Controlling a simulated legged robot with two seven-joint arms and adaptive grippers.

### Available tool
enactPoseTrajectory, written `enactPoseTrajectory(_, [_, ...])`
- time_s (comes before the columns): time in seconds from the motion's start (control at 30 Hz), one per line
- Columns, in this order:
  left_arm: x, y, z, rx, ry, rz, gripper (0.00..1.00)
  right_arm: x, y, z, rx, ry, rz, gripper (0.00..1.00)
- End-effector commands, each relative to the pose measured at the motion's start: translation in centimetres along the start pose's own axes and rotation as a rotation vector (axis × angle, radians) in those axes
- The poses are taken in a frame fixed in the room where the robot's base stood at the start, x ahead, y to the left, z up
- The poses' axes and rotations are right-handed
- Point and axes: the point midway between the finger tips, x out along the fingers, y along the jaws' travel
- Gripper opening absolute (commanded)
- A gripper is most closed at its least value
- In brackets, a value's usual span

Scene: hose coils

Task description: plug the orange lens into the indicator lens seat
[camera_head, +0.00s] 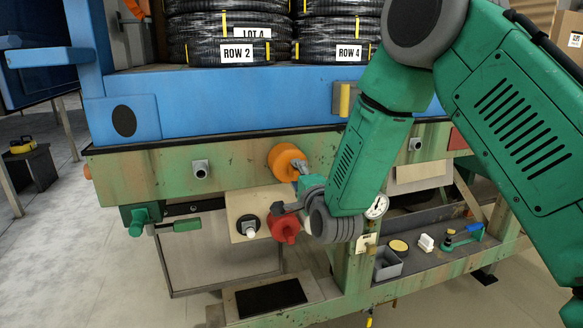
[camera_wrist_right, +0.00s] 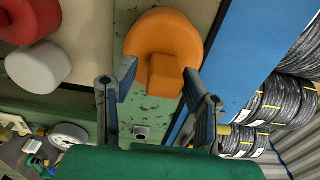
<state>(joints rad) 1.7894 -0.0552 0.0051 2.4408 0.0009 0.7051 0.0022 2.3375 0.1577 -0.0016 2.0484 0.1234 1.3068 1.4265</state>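The orange lens (camera_head: 284,158) is on the front of the green rail, below the blue tray. In the wrist view the orange lens (camera_wrist_right: 165,45) shows a round body with a block-shaped grip towards me. My right gripper (camera_head: 302,172) is open in front of it. In that view the two fingertips (camera_wrist_right: 160,75) stand on either side of the grip, with gaps visible. What holds the lens from behind is hidden. A black ring with a white bulb (camera_head: 249,227), apparently the indicator lens seat, is on the pale panel below, uncovered. My left gripper is not in view.
A red lens (camera_head: 285,228) sits just right of the black ring. A white round piece (camera_wrist_right: 38,66) shows beside the red one (camera_wrist_right: 32,18). Bare stubs (camera_head: 200,170) stick out of the rail. A gauge (camera_head: 377,207) and a shelf of small parts are lower right.

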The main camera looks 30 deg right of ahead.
Motion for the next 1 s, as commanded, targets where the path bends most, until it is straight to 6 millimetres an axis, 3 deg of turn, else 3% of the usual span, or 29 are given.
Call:
enactPoseTrajectory(0.03, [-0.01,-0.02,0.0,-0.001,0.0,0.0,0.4,-0.01,-0.03,0.05,0.0,-0.001,0.0,0.22])
enactPoseTrajectory(0.1, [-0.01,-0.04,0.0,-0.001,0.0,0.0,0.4,0.0,0.02,-0.01,0.0,-0.001,0.001,0.0])
enactPoseTrajectory(0.23, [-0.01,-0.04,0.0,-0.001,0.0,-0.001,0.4,0.07,0.14,-0.26,0.003,-0.002,0.001,0.0])
enactPoseTrajectory(0.27, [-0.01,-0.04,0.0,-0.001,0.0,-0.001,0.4,0.08,0.12,-0.27,0.003,-0.002,0.001,0.22])
enactPoseTrajectory(0.33, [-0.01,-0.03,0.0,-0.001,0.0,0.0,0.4,0.09,0.12,-0.28,0.003,-0.002,0.001,0.0])
enactPoseTrajectory(1.0, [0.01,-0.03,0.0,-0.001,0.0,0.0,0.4,-0.53,0.19,-0.47,0.003,0.003,0.002,0.0])
